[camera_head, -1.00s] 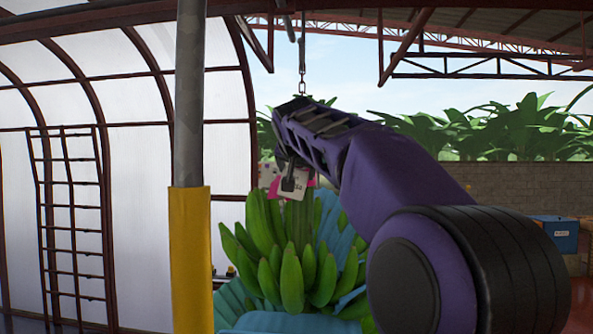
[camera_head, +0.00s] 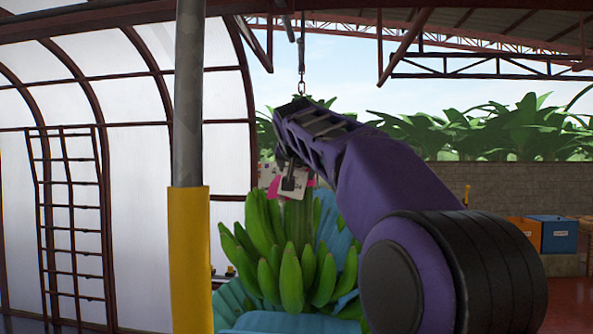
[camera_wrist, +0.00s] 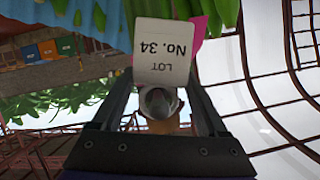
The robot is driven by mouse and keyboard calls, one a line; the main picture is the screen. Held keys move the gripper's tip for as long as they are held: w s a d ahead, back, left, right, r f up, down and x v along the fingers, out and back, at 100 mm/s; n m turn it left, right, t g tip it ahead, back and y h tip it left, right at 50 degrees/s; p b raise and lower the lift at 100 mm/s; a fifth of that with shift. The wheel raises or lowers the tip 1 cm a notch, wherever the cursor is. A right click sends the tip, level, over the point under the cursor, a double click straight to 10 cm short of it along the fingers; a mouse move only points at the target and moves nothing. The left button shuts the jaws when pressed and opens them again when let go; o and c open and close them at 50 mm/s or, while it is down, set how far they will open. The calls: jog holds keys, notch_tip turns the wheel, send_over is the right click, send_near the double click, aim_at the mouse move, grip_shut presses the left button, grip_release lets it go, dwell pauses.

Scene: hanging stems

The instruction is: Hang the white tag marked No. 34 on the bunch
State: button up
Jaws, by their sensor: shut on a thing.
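The white tag (camera_wrist: 163,55), printed LOT No. 34, appears upside down in the wrist view, at the tips of my gripper (camera_wrist: 160,82). My gripper is shut on it. In the head view the tag (camera_head: 268,179) is a small pale patch beside the dark fingers of my gripper (camera_head: 288,181), just above the bunch (camera_head: 270,250) of green bananas. Pink material shows behind the tag. A grey round end (camera_wrist: 158,102) lies between the fingers in the wrist view. Whether the tag touches the stem cannot be told.
A chain (camera_head: 302,62) hangs above the bunch. Blue sheeting (camera_head: 335,225) lies behind and below the bananas. A grey post (camera_head: 189,100) with a yellow lower sleeve (camera_head: 189,260) stands to the left. Orange and blue crates (camera_head: 553,234) stand at the far right.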

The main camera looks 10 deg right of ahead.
jog(key=shift+w+a+f, duration=0.2)
jog(key=shift+f, duration=0.15)
dwell(0.6)
dwell(0.3)
jog(key=o, duration=1.5)
jog(key=shift+s+r, duration=0.1)
jog(key=shift+s, duration=0.05)
